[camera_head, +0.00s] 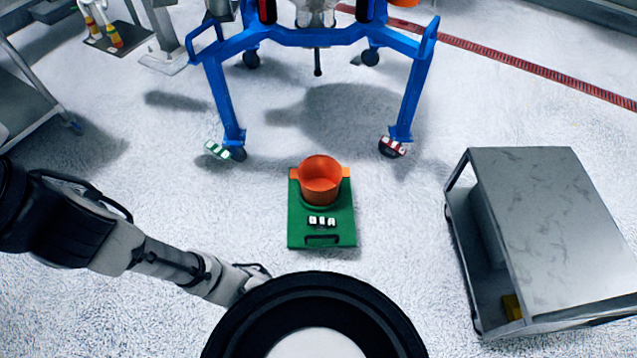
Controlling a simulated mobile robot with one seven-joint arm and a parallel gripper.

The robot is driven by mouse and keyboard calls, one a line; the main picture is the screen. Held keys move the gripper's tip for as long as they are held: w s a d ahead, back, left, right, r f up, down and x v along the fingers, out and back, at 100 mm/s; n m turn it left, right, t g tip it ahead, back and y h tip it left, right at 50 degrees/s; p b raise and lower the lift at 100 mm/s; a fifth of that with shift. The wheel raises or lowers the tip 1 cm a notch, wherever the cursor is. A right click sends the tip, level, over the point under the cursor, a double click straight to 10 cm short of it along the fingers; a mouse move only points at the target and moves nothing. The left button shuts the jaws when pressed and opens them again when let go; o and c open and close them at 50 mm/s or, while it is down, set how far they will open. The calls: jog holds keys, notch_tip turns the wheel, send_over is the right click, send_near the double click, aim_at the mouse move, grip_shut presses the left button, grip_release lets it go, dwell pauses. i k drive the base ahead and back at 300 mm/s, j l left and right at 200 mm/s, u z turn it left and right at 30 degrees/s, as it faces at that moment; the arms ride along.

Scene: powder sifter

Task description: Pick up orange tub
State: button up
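The orange tub (321,181) stands upright on a green platform (298,232) on the floor, near the middle of the view. It has a small orange tab on each side of its rim, and its inside looks empty. My arm comes in from the left edge and runs down to the right, well short of the tub. My black round body top hides the bottom middle. The end of my arm passes behind it, so my gripper's fingers are not visible.
A blue wheeled frame (330,38) stands behind the tub, with legs on both sides. A metal cart (555,220) is at the right and another cart (22,95) at the far left. The floor beside the green platform is clear. A red strip (530,68) crosses the floor behind.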

aim_at(320, 177)
jog(key=i+j, duration=0.15)
jog(key=i, duration=0.45)
jog(key=i+j, duration=0.1)
jog(key=i, duration=0.5)
jog(key=j+u, duration=0.05)
